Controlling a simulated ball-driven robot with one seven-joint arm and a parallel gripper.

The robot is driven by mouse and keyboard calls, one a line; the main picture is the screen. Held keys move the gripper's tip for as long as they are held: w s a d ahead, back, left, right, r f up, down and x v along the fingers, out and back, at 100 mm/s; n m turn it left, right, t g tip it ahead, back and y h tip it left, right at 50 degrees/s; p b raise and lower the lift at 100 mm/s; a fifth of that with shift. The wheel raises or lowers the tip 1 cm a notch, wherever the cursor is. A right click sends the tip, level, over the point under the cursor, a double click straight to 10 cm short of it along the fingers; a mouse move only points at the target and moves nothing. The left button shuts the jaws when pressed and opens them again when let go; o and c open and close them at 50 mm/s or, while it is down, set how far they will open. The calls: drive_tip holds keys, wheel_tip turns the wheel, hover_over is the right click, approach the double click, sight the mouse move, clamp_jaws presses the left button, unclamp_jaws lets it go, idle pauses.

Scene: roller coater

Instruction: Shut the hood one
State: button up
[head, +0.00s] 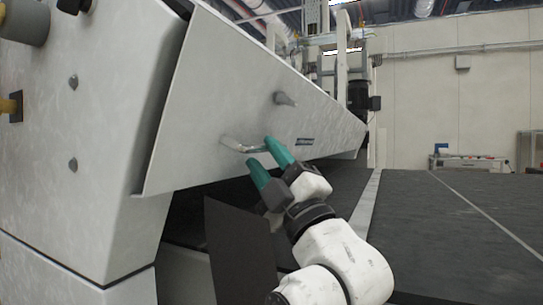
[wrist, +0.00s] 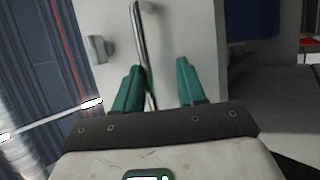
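The hood (head: 250,110) is a pale grey metal panel on the white machine in the head view. It slants out from the machine body, with a dark gap along its left edge. A bent silver handle (head: 240,147) is on its lower part. It also shows in the wrist view (wrist: 139,40). My gripper (head: 261,152) has two teal fingers, open and apart, at the right end of the handle. In the wrist view (wrist: 158,68) the handle bar runs down between the fingers, nearer the left one. Whether it touches that finger I cannot tell.
A grey knob (head: 285,99) sticks out of the hood above the handle. A dark flat surface (head: 450,230) with pale strips stretches to the right. A dark upright plate (head: 238,250) stands below the hood. A pale wall (head: 460,100) is behind.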

drive_tip(key=shift+o, duration=0.7)
drive_tip(key=shift+w+a+f, duration=0.15)
drive_tip(key=shift+a+f, duration=0.1)
drive_tip(key=shift+f, duration=0.15)
drive_tip(key=shift+d+r, duration=0.1)
drive_tip(key=s+d+f+p, duration=0.1)
drive_tip(key=s+d+p, duration=0.1)
drive_tip(key=s+d, duration=0.7)
drive_tip(key=shift+s+d+f, duration=0.2)
drive_tip(key=shift+s+d, duration=0.1)
drive_tip(key=shift+s, duration=0.7)
